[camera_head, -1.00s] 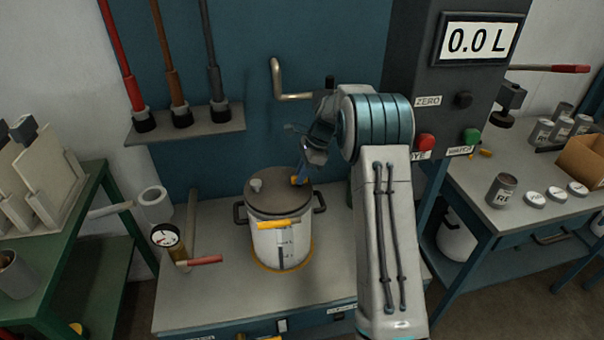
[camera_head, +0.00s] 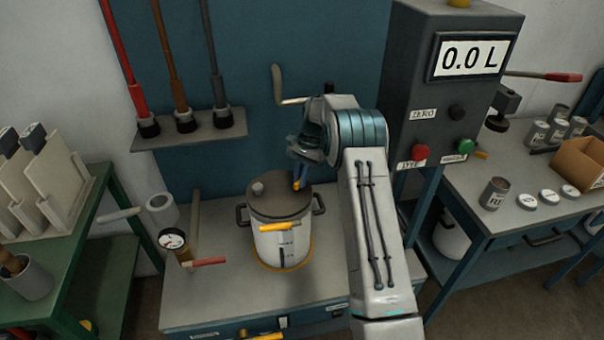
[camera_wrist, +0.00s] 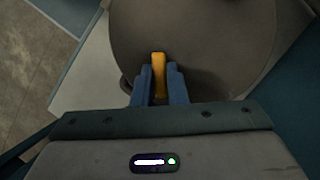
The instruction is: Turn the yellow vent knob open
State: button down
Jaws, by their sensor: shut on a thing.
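The yellow vent knob (camera_wrist: 158,68) stands on the dark lid (camera_wrist: 200,30) of a white pot (camera_head: 281,248). In the wrist view my gripper (camera_wrist: 159,82) has its blue fingers on both sides of the knob, shut on it. In the head view my gripper (camera_head: 298,184) reaches down to the right part of the lid, and only a bit of yellow shows at its fingertips. The knob's lower part is hidden by the fingers in the wrist view.
A yellow handle (camera_head: 280,227) sticks out of the pot's front. A gauge (camera_head: 172,239) and a red-handled valve (camera_head: 208,262) stand to its left. A grey control box (camera_head: 455,90) reading 0.0 L rises at the right. A bent pipe (camera_head: 280,88) hangs behind the pot.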

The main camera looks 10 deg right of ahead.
jog(key=n, duration=0.2)
jog(key=n+g+h+p, duration=0.1)
jog(key=n, duration=0.1)
jog(key=shift+w+a+r+n+h, duration=0.1)
jog(key=shift+n+h, duration=0.2)
jog(key=shift+n, duration=0.1)
jog(key=n+h, duration=0.1)
jog(key=n, duration=0.3)
jog(key=shift+a+n+h, duration=0.1)
jog(key=shift+n+h, duration=0.2)
jog(key=shift+h, duration=0.1)
jog(key=c, duration=1.4)
grip_release()
jog(key=shift+c, duration=0.2)
